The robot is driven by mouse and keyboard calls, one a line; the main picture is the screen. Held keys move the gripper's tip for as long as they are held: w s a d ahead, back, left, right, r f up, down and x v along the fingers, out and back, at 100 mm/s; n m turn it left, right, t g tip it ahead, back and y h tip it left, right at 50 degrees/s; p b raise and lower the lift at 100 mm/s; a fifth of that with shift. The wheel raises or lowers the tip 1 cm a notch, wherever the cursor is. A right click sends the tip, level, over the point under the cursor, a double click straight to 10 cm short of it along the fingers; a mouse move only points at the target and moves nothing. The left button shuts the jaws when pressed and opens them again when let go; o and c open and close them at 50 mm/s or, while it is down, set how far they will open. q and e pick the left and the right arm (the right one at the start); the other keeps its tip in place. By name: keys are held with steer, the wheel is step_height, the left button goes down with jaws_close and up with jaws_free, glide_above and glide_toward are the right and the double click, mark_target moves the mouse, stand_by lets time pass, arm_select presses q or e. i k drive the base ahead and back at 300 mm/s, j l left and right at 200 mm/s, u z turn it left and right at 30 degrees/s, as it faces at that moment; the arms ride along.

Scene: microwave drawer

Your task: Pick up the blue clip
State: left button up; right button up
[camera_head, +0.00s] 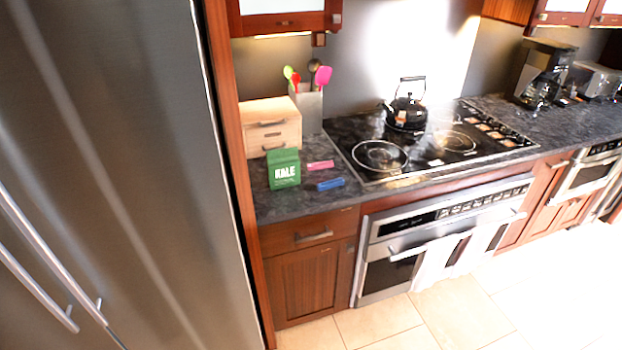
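The blue clip (331,184) is a small, flat, elongated piece. It lies on the dark stone counter (278,208), near its front edge and left of the stove. A similar pink clip (320,165) lies just behind it, apart from it. A green KALE bag (284,169) stands upright to the left of the blue clip. Neither of my grippers shows in the head view.
A wooden drawer box (271,126) and a utensil holder (308,104) stand behind the clips. The black stove top (420,155) with a kettle (406,110) is to the right. A tall steel fridge (120,170) rises close at the left. Floor (450,310) is clear.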

mark_target(329, 184)
steer(key=i+l+u, duration=0.1)
steer(key=l, duration=0.25)
steer(key=i+l+u, duration=0.15)
steer(key=l, duration=0.25)
steer(key=i+l+u, duration=0.1)
steer(key=l, duration=0.25)
steer(key=i+l+u, duration=0.1)
steer(key=l, duration=0.3)
steer(key=i+l+u, duration=0.15)
steer(key=l, duration=0.25)
